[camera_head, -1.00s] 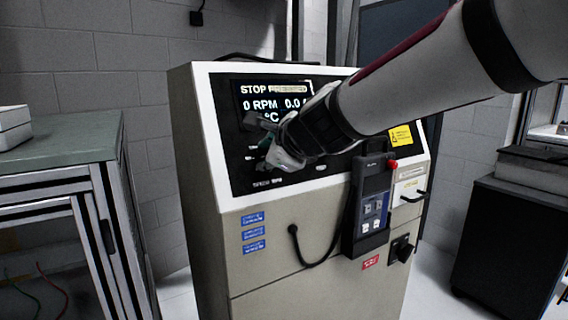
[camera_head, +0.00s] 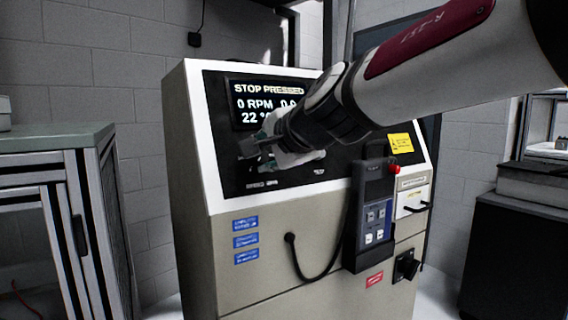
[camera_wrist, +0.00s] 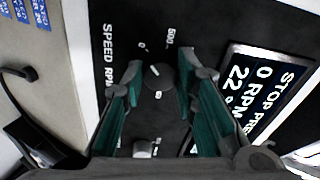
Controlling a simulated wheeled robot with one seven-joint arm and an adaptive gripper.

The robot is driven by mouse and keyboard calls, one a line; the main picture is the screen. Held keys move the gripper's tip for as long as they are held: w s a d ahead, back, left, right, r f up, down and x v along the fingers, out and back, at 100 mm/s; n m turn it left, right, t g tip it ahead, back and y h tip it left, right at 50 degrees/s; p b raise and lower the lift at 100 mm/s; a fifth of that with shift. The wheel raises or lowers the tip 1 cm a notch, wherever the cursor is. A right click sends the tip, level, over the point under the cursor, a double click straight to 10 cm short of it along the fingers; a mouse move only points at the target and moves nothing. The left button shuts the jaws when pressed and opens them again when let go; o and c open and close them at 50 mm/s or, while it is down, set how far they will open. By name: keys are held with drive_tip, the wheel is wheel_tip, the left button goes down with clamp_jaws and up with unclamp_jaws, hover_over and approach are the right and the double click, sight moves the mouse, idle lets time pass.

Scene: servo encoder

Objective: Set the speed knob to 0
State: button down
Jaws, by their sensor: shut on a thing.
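The speed knob (camera_wrist: 157,77) is a small dark round knob with a white mark, on the black panel beside the SPEED RPM label (camera_wrist: 108,55). A 0 (camera_wrist: 142,46) and a 500 (camera_wrist: 170,36) are printed near it. The white mark seems to point toward the 0 side, but its exact setting is hard to read. My gripper (camera_wrist: 161,74) has its green-padded fingers on both sides of the knob and is shut on it. In the head view my gripper (camera_head: 262,146) is at the panel and hides the knob.
The display (camera_head: 262,103) reads STOP PRESSED, 0 RPM and 22. Another knob (camera_wrist: 143,148) sits close to my fingers in the wrist view. A pendant (camera_head: 373,213) with a red button and a looping cable hangs on the cabinet front (camera_head: 225,285). A bench (camera_head: 60,145) stands left.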

drive_tip(key=shift+f+n, duration=0.1)
drive_tip(key=shift+n, duration=0.2)
drive_tip(key=c, duration=1.3)
unclamp_jaws()
drive_tip(key=shift+s, duration=0.1)
drive_tip(key=v, duration=1.2)
